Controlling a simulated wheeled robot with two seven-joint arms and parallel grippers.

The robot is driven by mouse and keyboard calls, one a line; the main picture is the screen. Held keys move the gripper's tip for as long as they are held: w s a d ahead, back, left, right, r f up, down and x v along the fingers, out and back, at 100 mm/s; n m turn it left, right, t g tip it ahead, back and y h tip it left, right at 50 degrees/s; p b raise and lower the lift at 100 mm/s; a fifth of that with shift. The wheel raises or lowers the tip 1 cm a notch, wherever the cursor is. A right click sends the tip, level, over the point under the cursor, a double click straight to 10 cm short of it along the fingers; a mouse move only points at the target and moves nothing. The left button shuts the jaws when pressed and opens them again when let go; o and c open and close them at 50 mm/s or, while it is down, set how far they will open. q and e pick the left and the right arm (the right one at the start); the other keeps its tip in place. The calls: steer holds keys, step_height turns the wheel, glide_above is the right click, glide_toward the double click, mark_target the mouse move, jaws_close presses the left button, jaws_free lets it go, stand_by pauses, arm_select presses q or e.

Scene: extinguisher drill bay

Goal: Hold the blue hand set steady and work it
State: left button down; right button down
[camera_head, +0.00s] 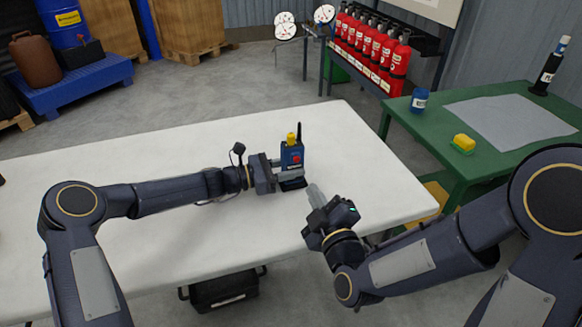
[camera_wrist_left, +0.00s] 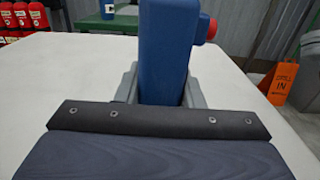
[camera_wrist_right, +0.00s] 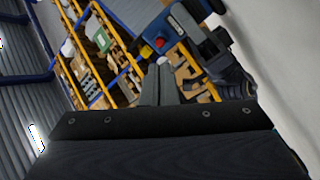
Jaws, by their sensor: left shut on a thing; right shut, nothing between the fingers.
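The blue hand set (camera_head: 292,156) stands upright on the white table, with a yellow top part, a black aerial and a red button on its face. A dark base shows under it. My left gripper (camera_head: 288,172) is shut on its lower body from the left; the blue body also fills the middle of the left wrist view (camera_wrist_left: 165,50). My right gripper (camera_head: 316,193) is shut and empty, in front and to the right of the hand set, apart from it. The right wrist view shows the hand set (camera_wrist_right: 188,28) tilted, beyond my closed fingertips (camera_wrist_right: 160,72).
The white table (camera_head: 130,165) is mostly clear around the hand set. A green table (camera_head: 475,170) at right holds a yellow sponge-like block (camera_head: 464,142), a blue can (camera_head: 419,100), a grey mat (camera_head: 510,118) and a dark bottle (camera_head: 548,68). Red extinguishers (camera_head: 375,45) stand behind.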

mark_target(297, 160)
steer(key=w+a+m+h, duration=0.3)
steer(key=w+m+h, duration=0.4)
steer(key=h, duration=0.7)
steer(key=shift+w+a+m+g, duration=0.3)
steer(key=shift+a+m, duration=0.05)
steer(key=shift+m, duration=1.05)
stand_by(1.1)
